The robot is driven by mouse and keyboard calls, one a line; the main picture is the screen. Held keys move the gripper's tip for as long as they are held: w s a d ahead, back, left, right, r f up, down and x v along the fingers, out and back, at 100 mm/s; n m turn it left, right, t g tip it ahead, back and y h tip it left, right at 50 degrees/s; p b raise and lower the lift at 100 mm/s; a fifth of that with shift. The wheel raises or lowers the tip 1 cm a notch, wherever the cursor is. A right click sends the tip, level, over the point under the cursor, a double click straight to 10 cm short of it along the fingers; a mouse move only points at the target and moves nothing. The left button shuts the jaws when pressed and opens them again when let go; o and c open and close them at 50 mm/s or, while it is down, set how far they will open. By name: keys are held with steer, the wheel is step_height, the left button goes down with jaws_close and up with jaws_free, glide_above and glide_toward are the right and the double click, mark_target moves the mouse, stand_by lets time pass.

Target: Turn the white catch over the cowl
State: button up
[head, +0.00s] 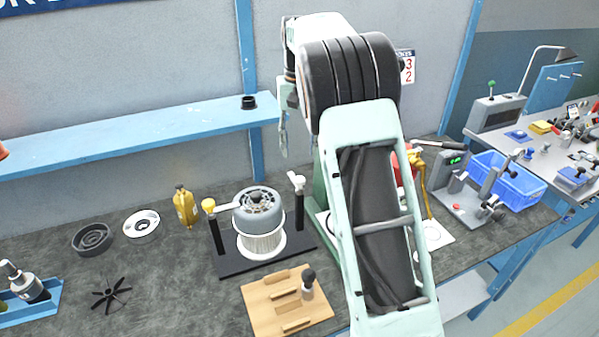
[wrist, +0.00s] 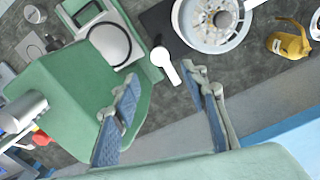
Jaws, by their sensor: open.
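The blower's grey cowl (head: 258,208) sits on a white ribbed body on a dark base plate on the bench. The white catch (head: 297,181) stands on a dark post right of the cowl. Its arm is turned away from the cowl, clear of it. The white catch also shows in the wrist view (wrist: 167,66), beside the cowl (wrist: 212,18). My gripper (wrist: 168,95) is open and empty. The white catch appears just beyond the gap between its fingers, with no contact visible.
A green machine (wrist: 70,95) stands close to my left finger. A yellow bottle (head: 185,206) stands left of the blower. A wooden block (head: 262,308) with a dark-knobbed tool lies in front. A blue shelf (head: 150,133) runs along the wall behind.

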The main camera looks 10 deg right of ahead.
mark_target(299, 179)
step_height(299, 179, down, 9)
steer(key=shift+f, duration=0.1)
steer(key=shift+c, duration=0.3)
jaws_close()
